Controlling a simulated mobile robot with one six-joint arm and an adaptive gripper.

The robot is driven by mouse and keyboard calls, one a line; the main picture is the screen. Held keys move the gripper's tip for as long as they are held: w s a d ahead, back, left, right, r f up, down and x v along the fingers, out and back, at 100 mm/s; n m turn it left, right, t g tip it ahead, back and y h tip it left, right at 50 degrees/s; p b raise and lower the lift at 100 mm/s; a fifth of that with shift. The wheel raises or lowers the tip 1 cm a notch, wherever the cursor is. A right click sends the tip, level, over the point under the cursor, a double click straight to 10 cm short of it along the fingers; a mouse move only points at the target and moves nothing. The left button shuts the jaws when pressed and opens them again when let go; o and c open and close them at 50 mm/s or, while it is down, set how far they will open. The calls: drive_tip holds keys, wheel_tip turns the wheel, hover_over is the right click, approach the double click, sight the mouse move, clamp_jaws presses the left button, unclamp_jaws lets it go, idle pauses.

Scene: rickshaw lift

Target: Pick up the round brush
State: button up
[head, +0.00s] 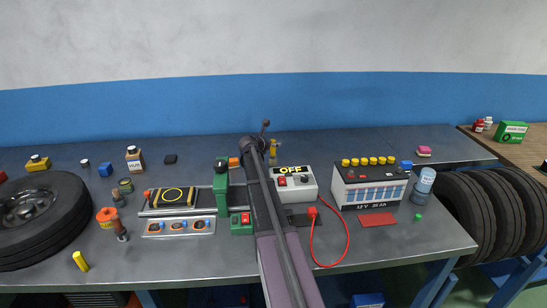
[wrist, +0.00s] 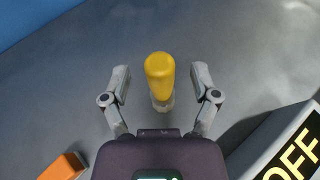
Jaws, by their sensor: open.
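An upright yellow-handled piece with a pale, clear-looking lower part, probably the round brush (wrist: 160,76), stands on the grey bench in the wrist view. It also shows in the head view (head: 273,148), small, just right of my arm's far end. Its lower part is too small there to make out bristles. My gripper (wrist: 160,72) is open, with one finger on each side of the yellow handle and a gap on both sides. Nothing is held. In the head view my arm hides the gripper's fingers.
The white OFF box (head: 295,184) stands close on the right, near the gripper. An orange block (wrist: 62,167) lies to the left. A green clamp stand (head: 221,185) is left of my arm, and a battery (head: 368,186) is farther right. Bench behind the brush is clear.

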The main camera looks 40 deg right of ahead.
drive_tip(key=shift+w+d+f, duration=0.25)
drive_tip(key=shift+d, duration=0.35)
clamp_jaws()
